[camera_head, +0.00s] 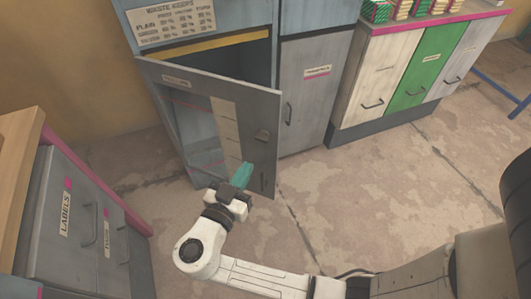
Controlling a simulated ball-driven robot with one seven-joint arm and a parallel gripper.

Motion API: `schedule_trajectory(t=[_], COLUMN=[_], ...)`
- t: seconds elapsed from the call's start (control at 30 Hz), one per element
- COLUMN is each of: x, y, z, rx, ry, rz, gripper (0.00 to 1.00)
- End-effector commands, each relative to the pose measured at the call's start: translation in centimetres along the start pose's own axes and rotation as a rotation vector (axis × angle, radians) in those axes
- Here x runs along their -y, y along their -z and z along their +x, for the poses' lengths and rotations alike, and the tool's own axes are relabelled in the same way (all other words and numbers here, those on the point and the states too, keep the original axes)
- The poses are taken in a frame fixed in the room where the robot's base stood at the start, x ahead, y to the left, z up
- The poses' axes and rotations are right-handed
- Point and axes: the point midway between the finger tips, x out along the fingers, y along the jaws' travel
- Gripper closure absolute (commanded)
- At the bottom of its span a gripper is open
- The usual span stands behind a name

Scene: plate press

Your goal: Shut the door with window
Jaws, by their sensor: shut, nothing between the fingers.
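The grey door with a window (264,121) stands open, swung out from the blue cabinet (266,30) at the upper middle. Its window (198,137) takes up the middle and left of the panel. A small handle or latch shows near its right edge. The dark opening of the cabinet shows above the door. My gripper (243,173) has teal fingers and is shut and empty. It is in front of the door's lower right part, close to it. I cannot tell whether the fingertips touch the door.
A closed grey door (310,95) is right of the opening. A counter with white, green and grey fronts (425,65) holds several small boxes at the upper right. Grey drawers (75,225) under a wooden top stand at the left. The floor (350,185) is clear at middle right.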

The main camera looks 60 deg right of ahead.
Motion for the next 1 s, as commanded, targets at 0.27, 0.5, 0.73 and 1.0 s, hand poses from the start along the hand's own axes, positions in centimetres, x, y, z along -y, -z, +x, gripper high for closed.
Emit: schedule_trajectory(t=[0.27, 0.5, 0.73, 1.0], x=[0.3, 0.3, 0.3, 0.4], y=[0.3, 0.4, 0.5, 0.6], z=[1.8, 6.5, 10.8, 13.4], rx=[-0.026, -0.024, -0.023, -0.023], ry=[0.004, 0.003, 0.003, 0.005], rz=[0.024, 0.023, 0.023, 0.023], gripper=[1.00, 1.00, 1.00, 1.00])
